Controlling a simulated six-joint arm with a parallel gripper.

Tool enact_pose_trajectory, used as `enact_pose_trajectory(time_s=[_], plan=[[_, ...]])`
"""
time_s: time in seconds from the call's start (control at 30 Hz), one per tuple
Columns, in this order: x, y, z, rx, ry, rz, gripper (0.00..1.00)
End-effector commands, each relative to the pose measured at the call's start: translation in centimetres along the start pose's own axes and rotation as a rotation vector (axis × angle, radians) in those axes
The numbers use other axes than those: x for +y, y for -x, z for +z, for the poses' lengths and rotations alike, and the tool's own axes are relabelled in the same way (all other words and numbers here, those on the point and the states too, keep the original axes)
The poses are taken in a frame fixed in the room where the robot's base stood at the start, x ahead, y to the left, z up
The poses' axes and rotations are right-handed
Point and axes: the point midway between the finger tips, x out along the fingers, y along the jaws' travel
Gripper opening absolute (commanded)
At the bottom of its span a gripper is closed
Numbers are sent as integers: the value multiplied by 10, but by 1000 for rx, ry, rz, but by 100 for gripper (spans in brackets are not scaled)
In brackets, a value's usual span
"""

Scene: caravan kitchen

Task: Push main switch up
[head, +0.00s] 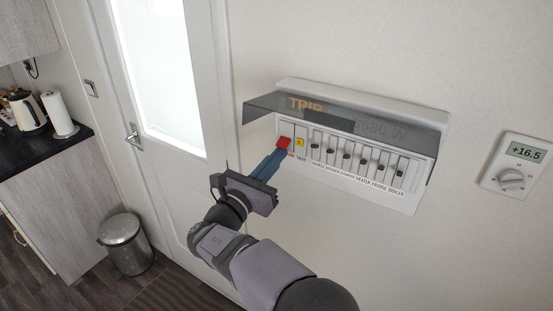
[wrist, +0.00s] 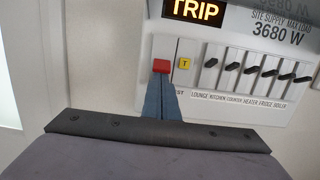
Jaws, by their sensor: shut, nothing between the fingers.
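The main switch is a red toggle (head: 284,142) at the left end of the breaker row in a white wall panel (head: 400,199). In the wrist view the red toggle (wrist: 161,66) sits just beyond the fingertips. My gripper (head: 278,156) is shut and empty, its blue fingers pointing up at the red toggle from just below. In the wrist view the gripper (wrist: 160,82) reaches the toggle's lower edge; whether it touches cannot be told. A lit "TRIP" display (wrist: 196,9) shows above the switches. The fingers hide the lower part of the switch slot.
A yellow "T" button (head: 299,142) is close on the right of the red toggle, then several black breaker levers (head: 346,152). A tinted raised cover (head: 340,118) overhangs the row. A thermostat (head: 516,166) is at the right; a door (head: 165,80) stands left.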

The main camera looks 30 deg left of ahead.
Motion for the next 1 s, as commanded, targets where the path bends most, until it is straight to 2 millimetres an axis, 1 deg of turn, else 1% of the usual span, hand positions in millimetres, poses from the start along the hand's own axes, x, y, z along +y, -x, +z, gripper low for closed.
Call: enact_pose_trajectory(time_s=[0.37, 0.4, 0.5, 0.6, 0.87, 1.0], plan=[[0, 4, 12, -1, -2, 1, 0], [0, 4, 17, 20, -7, 0, 0], [0, 5, 24, 117, -10, 1, 0], [0, 5, 20, 130, 1, 0, 0], [0, 7, 17, 129, 0, 0, 0], [0, 12, 9, 129, 0, 2, 0]])
